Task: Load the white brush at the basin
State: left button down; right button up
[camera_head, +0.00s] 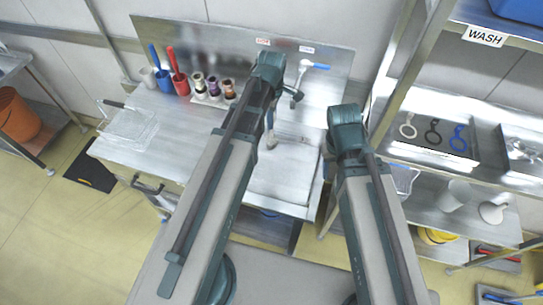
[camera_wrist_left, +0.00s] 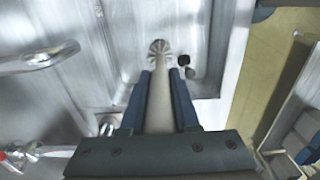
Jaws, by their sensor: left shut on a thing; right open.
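My left gripper (camera_wrist_left: 160,85) is shut on the pale handle of the white brush (camera_wrist_left: 161,108). The handle points away from the wrist camera, and a round ribbed shape lies at its far end; I cannot tell if this is bristles or the drain. In the head view my left gripper (camera_head: 270,122) is above the steel basin (camera_head: 285,175), mostly hidden by its own wrist. My right gripper (camera_head: 330,150) is open at the basin's right side, with its fingers mostly hidden. The tap (camera_head: 303,70) with a blue lever stands behind the basin.
A pale cup (camera_head: 147,77), a blue cup (camera_head: 164,80) and a red cup (camera_head: 181,84) stand at the back left; the last two hold brushes. Small jars (camera_head: 213,88) stand beside them. A clear tray (camera_head: 128,125) lies left. A steel shelf (camera_head: 470,205) stands right.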

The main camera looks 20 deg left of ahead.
pick_arm(q)
jog(key=shift+r, duration=0.1)
dwell(0.5)
notch_tip(320, 180, up, 4)
jog(key=p, duration=0.4)
dwell(0.5)
